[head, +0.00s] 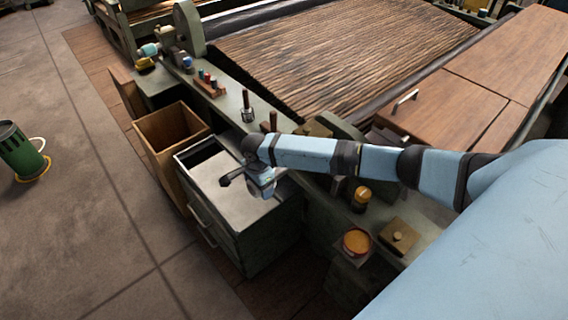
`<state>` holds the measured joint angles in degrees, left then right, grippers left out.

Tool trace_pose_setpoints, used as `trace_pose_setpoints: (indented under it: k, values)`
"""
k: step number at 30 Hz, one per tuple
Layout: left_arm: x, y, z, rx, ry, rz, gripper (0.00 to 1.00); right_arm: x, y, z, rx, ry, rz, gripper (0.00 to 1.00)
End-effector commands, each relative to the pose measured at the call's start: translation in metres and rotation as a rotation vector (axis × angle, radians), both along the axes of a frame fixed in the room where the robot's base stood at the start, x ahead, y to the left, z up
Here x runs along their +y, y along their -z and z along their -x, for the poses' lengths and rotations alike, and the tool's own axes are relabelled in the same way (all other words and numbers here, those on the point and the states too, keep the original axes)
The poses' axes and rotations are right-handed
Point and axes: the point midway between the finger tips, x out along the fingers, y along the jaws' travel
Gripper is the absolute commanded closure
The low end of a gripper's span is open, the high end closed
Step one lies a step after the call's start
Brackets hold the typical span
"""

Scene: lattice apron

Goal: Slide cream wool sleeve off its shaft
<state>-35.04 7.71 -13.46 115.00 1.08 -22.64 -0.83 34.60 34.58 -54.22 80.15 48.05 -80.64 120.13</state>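I cannot make out a cream wool sleeve on a shaft in the head view; it may be hidden or too small to tell. My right arm comes in from the right, and its gripper (236,178) hangs over the grey metal cabinet (268,229). The fingers are small and dark, and I cannot tell whether they are open or shut. No held object is clear. A dark upright spindle (247,104) stands on the long narrow bench (226,98) behind the arm. My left gripper is out of view.
An open wooden bin (168,127) stands left of the cabinet. The bench carries a rack of coloured spools (210,86), an amber-lidded jar (361,197) and a round orange tin (356,241). A large slatted bed (325,55) lies behind. Floor is clear at left, beyond a green canister (20,152).

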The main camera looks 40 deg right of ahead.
Motion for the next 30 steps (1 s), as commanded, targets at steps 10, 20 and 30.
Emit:
trace_pose_setpoints:
  k: [10, 20, 30]
  values:
    - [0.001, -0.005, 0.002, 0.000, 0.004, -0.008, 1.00, 0.014, -0.001, 0.001, 0.001, 0.001, 0.000, 0.42]
    - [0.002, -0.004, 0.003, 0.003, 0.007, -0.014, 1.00, 0.021, 0.000, 0.002, 0.001, 0.001, 0.000, 0.42]
    - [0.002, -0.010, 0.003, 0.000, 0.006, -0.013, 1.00, 0.024, -0.004, 0.002, 0.001, 0.000, -0.001, 0.42]
